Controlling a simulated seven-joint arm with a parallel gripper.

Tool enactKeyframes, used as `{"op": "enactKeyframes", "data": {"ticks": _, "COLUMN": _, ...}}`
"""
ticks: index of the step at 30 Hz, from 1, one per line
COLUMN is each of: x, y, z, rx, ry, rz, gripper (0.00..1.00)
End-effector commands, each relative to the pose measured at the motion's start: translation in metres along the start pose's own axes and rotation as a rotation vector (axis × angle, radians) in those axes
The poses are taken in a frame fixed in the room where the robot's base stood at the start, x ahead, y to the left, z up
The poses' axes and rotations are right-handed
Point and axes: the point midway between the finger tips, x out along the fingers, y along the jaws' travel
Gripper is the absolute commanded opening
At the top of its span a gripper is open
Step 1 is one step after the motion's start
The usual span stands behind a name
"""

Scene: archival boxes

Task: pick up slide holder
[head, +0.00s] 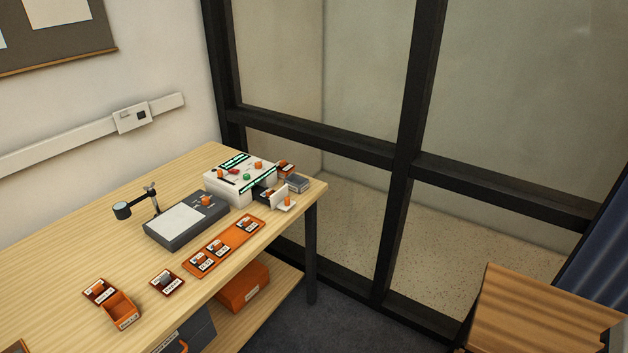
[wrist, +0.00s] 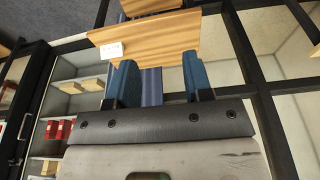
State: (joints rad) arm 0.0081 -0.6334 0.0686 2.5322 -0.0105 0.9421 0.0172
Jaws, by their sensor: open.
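Several small dark slide holders with white labels and orange or grey tops are on the wooden table in the head view; which one is meant I cannot tell. One slide holder (head: 167,282) sits alone near the front edge. Others, such as this slide holder (head: 203,262), stand in a row on a long orange tray (head: 233,239). Another slide holder (head: 99,291) is beside an open orange box (head: 121,311). My gripper (wrist: 160,80) shows only in the wrist view. Its two blue fingers are apart with nothing between them, away from the table items.
A white device (head: 240,176) with colored knobs stands at the table's far end. A dark grey unit (head: 186,220) with a light panel is in front of it. An orange bin (head: 243,287) is on the shelf below. The left tabletop (head: 60,255) is clear.

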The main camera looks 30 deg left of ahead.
Motion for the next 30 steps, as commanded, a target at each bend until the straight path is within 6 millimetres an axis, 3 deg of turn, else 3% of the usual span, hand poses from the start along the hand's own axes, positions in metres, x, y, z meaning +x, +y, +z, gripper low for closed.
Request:
{"op": "enactKeyframes", "data": {"ticks": 14, "x": -0.003, "y": -0.004, "z": -0.01, "rx": -0.001, "ry": -0.003, "rz": -0.003, "gripper": 0.46}}
{"op": "enactKeyframes", "data": {"ticks": 20, "x": -0.009, "y": -0.015, "z": -0.039, "rx": -0.003, "ry": -0.012, "rz": -0.01, "gripper": 0.46}}
{"op": "enactKeyframes", "data": {"ticks": 30, "x": -0.02, "y": -0.052, "z": -0.112, "rx": -0.003, "ry": -0.034, "rz": -0.026, "gripper": 0.46}}
